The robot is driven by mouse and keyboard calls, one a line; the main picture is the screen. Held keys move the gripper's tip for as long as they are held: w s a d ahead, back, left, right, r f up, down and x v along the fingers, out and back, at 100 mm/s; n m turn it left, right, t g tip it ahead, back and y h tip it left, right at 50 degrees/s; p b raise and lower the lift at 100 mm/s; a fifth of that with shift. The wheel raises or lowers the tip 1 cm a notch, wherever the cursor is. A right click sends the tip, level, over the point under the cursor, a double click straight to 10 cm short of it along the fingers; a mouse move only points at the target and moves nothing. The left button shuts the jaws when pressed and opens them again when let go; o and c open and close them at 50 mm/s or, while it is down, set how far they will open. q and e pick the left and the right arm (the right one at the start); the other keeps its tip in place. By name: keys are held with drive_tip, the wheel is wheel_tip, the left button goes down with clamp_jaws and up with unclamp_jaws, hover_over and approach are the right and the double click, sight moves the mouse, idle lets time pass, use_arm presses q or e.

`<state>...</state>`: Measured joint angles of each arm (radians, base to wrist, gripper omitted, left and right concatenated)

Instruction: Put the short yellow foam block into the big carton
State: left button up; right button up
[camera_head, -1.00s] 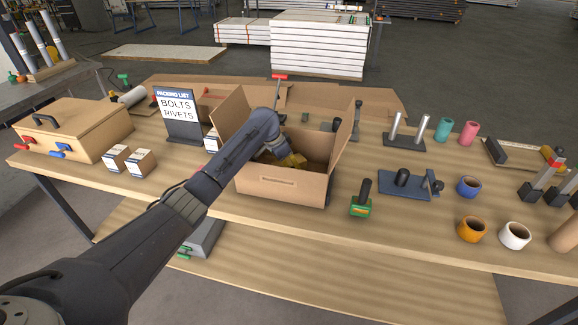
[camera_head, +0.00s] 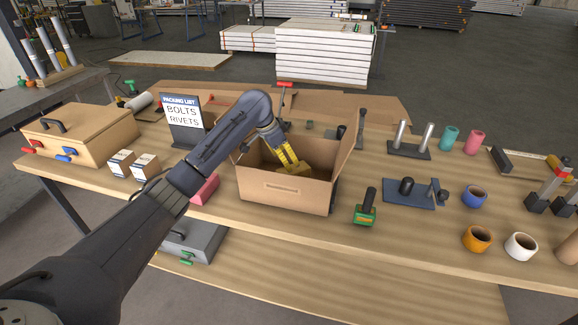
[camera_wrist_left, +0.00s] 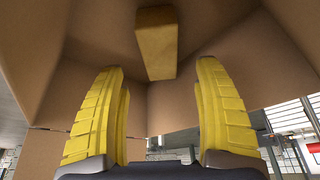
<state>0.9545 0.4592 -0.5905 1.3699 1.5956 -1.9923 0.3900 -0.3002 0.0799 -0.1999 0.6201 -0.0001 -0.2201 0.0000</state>
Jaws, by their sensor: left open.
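The big carton (camera_head: 262,188) stands open with its flaps up in the middle of the workbench. My left gripper (camera_head: 294,165) reaches down into the carton from the left, with its yellow fingers showing above the front wall. In the left wrist view its two fingers (camera_wrist_left: 160,85) are spread apart and empty. The short yellow foam block (camera_wrist_left: 157,45) shows beyond the fingertips in the left wrist view, against the brown inside of the carton. It is not gripped. In the head view the block is hard to tell apart from the yellow fingers. The right gripper is out of view.
A pink block (camera_head: 205,188) lies just left of the carton. The packing list sign (camera_head: 183,122) stands behind it, near small boxes (camera_head: 145,166) and a wooden case (camera_head: 80,138). A green-based tool (camera_head: 366,209) and a blue plate (camera_head: 410,193) lie to the right.

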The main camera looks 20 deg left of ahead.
use_arm(q)
drive_tip(key=shift+v, duration=1.6)
